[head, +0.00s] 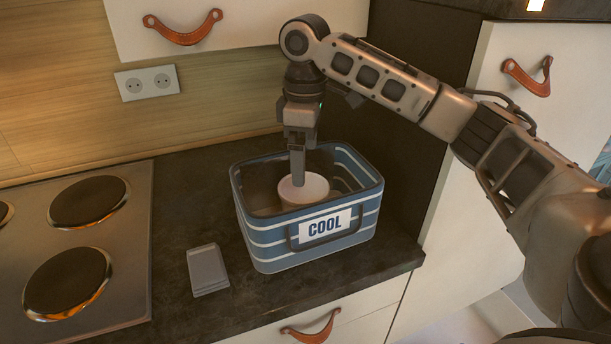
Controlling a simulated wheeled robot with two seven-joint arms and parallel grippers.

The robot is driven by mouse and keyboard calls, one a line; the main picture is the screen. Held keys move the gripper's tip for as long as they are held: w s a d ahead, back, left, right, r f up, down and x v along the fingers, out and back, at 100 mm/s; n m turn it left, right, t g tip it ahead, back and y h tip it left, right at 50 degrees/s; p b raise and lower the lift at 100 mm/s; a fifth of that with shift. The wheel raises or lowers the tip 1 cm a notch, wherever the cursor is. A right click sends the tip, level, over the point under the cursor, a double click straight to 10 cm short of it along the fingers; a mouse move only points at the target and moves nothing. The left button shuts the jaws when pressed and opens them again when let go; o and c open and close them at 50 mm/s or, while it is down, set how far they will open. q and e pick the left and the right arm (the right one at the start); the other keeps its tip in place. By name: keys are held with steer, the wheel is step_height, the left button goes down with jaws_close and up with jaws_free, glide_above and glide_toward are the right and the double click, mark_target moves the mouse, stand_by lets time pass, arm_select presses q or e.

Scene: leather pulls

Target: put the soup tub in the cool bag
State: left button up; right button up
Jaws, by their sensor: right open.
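The cool bag (265,240) is a blue, white-striped open box with a "COOL" label, standing on the dark counter. The soup tub (315,188), a pale round tub, is inside the bag, toward its front middle. My right gripper (298,182) points straight down into the bag, with its fingertips at the tub's top. It is open, though from this side its fingers overlap and the gap does not show. The tub's lower part is hidden by the bag's front wall. My left gripper is not in view.
A small grey flat object (207,270) lies on the counter left of the bag. A stove (75,250) with dark round hotplates is at the left. A dark tall panel stands close behind the bag at the right. The counter's front edge is near.

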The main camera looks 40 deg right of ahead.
step_height(320, 180, up, 5)
steer(key=shift+f, duration=0.2)
stand_by(0.6)
